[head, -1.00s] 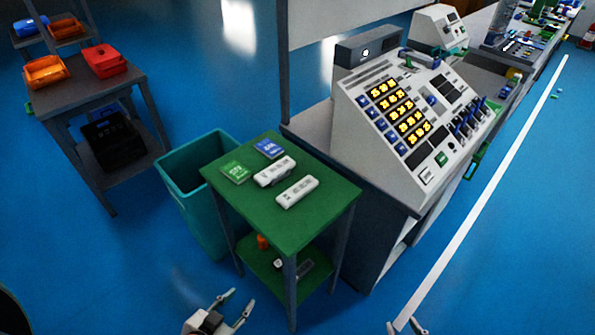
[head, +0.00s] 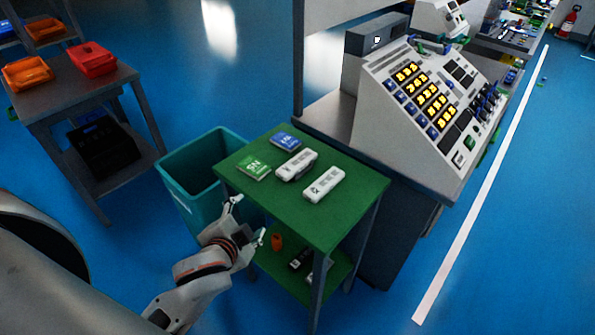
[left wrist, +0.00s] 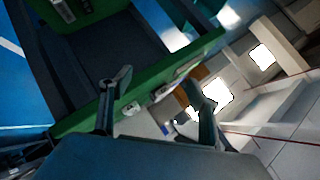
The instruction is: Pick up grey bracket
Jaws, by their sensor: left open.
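My left gripper (head: 249,218) is open and empty at the left edge of the green table (head: 335,218), beside the teal bin. Its two fingers also show in the left wrist view (left wrist: 158,85), apart, with a green edge beyond them. On the tabletop lie two pale, oblong pieces, a left one (head: 297,165) and a right one (head: 323,184). I cannot tell whether either is the grey bracket. Small dark and pale items (head: 300,259) lie on the lower shelf, partly hidden by the tabletop. My right gripper is out of view.
The teal bin (head: 190,180) stands behind my left gripper. An orange item (head: 277,241) is on the lower shelf. A console (head: 425,105) stands at the right. Open blue floor lies in front.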

